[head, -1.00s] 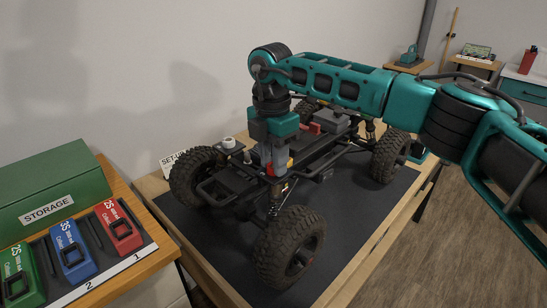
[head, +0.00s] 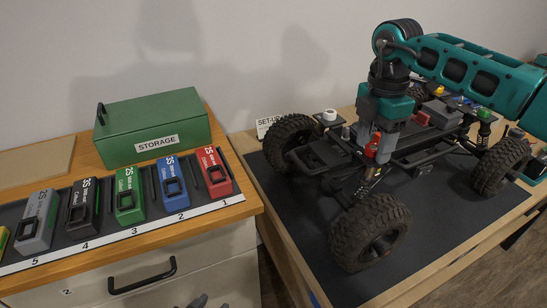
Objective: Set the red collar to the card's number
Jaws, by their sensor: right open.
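The red collar (head: 371,150) is a small red piece on the near front of the dark crawler (head: 410,155), above a front spring. My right gripper (head: 376,142) points down over it, open, with its grey fingers beside the collar. I cannot tell if they touch it. The white SET-UP card (head: 267,125) stands behind the front wheel, which hides part of it. I cannot read its number. Grey tips at the bottom edge look like my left gripper (head: 198,301); its jaw state is unclear.
Yellow (head: 439,91), blue (head: 463,100) and green (head: 484,114) pieces sit farther back on the crawler. A green STORAGE box (head: 117,145) and a numbered row of battery packs stand on the left cabinet. The dark mat (head: 293,215) has bare room left of the crawler.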

